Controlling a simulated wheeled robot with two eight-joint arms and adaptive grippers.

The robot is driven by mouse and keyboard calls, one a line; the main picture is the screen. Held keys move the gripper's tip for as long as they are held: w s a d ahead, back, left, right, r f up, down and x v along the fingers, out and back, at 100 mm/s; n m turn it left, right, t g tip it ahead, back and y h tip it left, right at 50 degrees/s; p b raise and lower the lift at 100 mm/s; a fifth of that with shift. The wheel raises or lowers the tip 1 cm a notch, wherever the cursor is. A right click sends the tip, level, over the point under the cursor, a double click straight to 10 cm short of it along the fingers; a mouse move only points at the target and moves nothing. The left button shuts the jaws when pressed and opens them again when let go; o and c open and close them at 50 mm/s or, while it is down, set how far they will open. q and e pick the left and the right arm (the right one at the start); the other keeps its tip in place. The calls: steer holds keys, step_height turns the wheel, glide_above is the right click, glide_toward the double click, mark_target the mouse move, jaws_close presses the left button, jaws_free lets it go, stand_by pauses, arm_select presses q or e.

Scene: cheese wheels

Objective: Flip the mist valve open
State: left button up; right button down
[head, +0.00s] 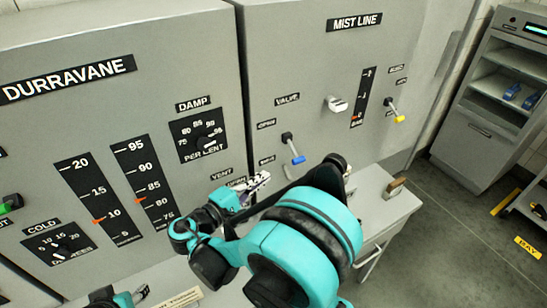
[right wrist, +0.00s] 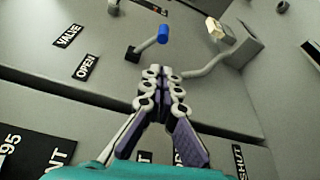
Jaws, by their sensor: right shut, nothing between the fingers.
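The mist valve is a lever with a blue tip (head: 298,160) on the grey MIST LINE panel, under the VALVE label. Its dark pivot is at the top and the lever slopes down and right in the head view. The OPEN label is at its upper left and a lower label at its lower left. The blue tip (right wrist: 163,34) also shows in the right wrist view, beyond the fingertips. My right gripper (head: 262,180) is shut and empty, left of and below the lever, apart from it. A part of my left arm shows at the bottom edge; its fingers are unclear.
The DURRAVANE panel (head: 40,130) with gauges and dials stands at left. A grey bench (head: 385,215) juts out below. A shelf unit stands far right.

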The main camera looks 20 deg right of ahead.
mark_target(295, 152)
steer(key=x, duration=1)
steer(key=shift+b, duration=0.3)
steer(key=shift+s+r+n+p, duration=0.25)
steer(key=shift+r+n+p, duration=0.15)
steer(key=shift+n, duration=0.2)
steer(key=r+n+g+p, duration=0.1)
steer(key=n, duration=0.1)
steer(key=r+n+g+y+p, duration=0.1)
steer(key=r+n, duration=0.1)
steer(key=s+r+n+g+p, duration=0.1)
steer(key=n+p, duration=0.1)
steer(key=n, duration=0.1)
steer(key=shift+d+r+g+y, duration=0.1)
steer(key=shift+r+g+y, duration=0.2)
steer(key=shift+r, duration=0.05)
stand_by(0.4)
